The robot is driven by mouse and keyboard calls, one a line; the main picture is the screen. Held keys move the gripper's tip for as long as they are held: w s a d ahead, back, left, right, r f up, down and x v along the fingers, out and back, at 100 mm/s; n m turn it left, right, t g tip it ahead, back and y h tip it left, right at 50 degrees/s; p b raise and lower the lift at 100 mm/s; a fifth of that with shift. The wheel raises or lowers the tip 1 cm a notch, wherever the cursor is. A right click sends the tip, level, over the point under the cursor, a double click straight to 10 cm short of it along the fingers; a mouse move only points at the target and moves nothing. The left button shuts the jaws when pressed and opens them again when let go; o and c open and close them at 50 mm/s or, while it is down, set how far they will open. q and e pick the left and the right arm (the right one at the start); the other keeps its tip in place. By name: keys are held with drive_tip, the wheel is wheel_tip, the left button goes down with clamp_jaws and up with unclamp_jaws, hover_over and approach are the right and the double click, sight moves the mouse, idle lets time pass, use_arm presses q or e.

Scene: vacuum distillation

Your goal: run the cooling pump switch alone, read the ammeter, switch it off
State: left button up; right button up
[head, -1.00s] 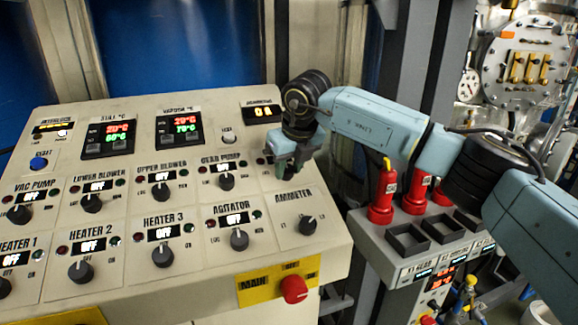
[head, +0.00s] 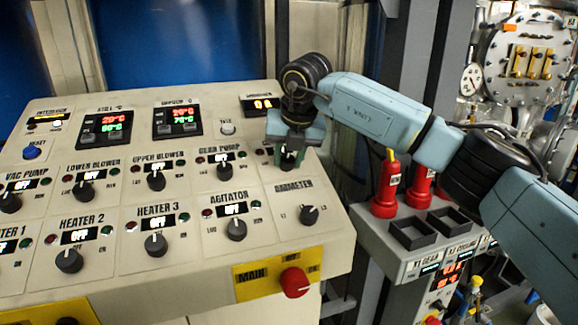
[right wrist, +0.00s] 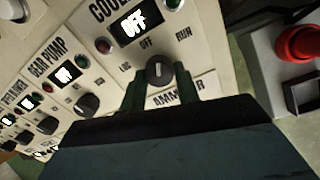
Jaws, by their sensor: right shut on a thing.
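My right gripper (head: 289,158) is at the upper right of the sloped control panel, its fingers pointing down at the cooling pump switch. In the right wrist view its two fingers (right wrist: 160,90) are shut on the black cooling pump knob (right wrist: 158,72), whose white mark points roughly at OFF. The cooling pump display (right wrist: 134,22) reads OFF; the gripper largely hides this switch in the head view. The ammeter readout (head: 262,105) glows orange at the top right, partly beside the gripper; its digits are hard to read. The ammeter selector knob (head: 309,215) is below the gripper. My left gripper is not in view.
Neighbouring knobs stand close by: gear pump (head: 223,170) to the left and agitator (head: 236,230) below left. Their displays read OFF. A red main knob (head: 295,282) is on the front face.

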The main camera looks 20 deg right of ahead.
drive_tip(key=m+b, duration=0.2)
drive_tip(key=m, duration=0.1)
drive_tip(key=shift+m, duration=0.3)
drive_tip(key=shift+a+m+b, duration=0.1)
drive_tip(key=shift+m+b, duration=0.85)
drive_tip(key=shift+m, duration=0.45)
drive_tip(key=shift+r, duration=0.1)
drive_tip(key=o, duration=1)
drive_tip(key=shift+c, duration=0.2)
drive_tip(key=v, duration=1.3)
drive_tip(key=shift+s+b, duration=0.15)
drive_tip(key=shift+b, duration=0.2)
